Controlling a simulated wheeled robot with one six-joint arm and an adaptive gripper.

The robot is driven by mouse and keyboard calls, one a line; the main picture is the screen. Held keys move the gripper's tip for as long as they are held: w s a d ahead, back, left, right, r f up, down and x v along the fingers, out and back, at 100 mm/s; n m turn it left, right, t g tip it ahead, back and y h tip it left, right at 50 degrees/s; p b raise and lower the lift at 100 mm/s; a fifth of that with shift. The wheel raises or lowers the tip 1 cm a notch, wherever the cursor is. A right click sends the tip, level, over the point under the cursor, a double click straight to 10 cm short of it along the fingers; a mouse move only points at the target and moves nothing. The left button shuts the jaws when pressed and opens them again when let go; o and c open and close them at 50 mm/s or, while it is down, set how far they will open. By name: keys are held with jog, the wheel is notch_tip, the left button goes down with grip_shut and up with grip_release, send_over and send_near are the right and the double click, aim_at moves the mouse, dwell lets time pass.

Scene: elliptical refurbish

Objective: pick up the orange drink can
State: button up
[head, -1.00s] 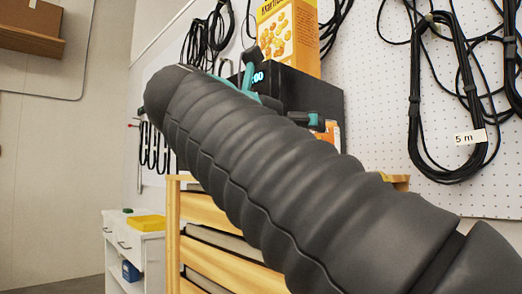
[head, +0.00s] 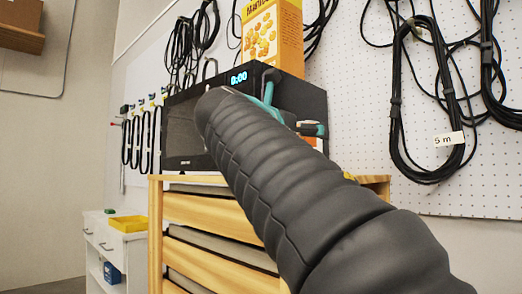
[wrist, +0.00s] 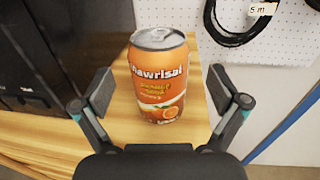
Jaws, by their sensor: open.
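The orange drink can (wrist: 157,85) stands upright on a wooden top, with its silver lid up, in the middle of the wrist view. My gripper (wrist: 161,95) is open, with one finger on each side of the can's near part. Neither finger visibly touches it, and nothing is held. In the head view my gripper (head: 293,108) shows only as teal and dark parts behind my arm. A small orange patch (head: 309,142) by the fingers there is probably the can, mostly hidden.
A black microwave (head: 184,135) stands left of the can on the wooden drawer unit (head: 215,212), with a yellow snack box (head: 272,35) on top. A pegboard (head: 362,110) with hanging cables (head: 398,95) rises behind. A white cabinet (head: 120,240) is at left.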

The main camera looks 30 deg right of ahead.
jog(key=shift+x, duration=1.6)
jog(key=c, duration=1.6)
jog(key=shift+r, duration=0.1)
